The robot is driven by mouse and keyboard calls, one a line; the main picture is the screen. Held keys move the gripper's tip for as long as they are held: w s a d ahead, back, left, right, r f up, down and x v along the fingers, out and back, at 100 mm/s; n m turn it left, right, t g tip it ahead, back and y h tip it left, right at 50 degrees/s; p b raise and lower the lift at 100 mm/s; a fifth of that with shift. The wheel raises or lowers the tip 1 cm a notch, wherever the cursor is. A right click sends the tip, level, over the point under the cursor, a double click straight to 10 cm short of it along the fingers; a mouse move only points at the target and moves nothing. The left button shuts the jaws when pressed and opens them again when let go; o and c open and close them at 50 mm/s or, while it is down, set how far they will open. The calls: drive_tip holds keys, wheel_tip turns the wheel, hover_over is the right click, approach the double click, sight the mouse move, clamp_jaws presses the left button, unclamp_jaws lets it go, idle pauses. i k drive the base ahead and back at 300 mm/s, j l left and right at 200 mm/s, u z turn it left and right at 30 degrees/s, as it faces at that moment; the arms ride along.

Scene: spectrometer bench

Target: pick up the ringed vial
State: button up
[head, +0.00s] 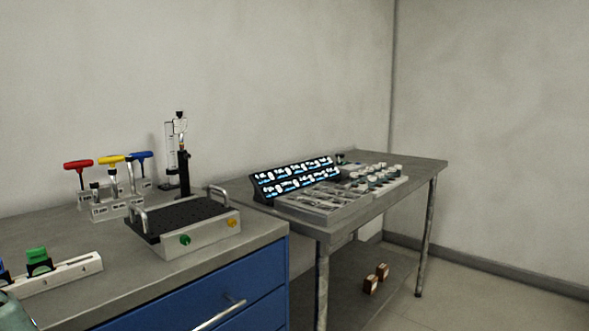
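Several small white-capped containers (375,178), perhaps vials, stand in a pale rack or tray on the far part of the grey side table (425,163). They are small in the head view, and I cannot tell which one is ringed or see a ring marking. My gripper is not in view, so its state and its place relative to the vials do not show.
A lit display panel (297,177) stands behind a grey compartment tray (318,202). The nearer bench has a black-topped plate device (187,217), coloured T-handle tools (111,160) and a clamp stand (184,165). Two small brown boxes (376,278) sit low under the table. Floor at right is clear.

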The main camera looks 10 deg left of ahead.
sight(380, 175)
drive_tip(key=i+l+u, duration=0.15)
drive_tip(key=l, duration=0.25)
drive_tip(key=i+l+u, duration=0.2)
drive_tip(key=l, duration=0.15)
drive_tip(key=l+u, duration=0.15)
drive_tip(key=l, duration=0.25)
drive_tip(key=i, duration=0.05)
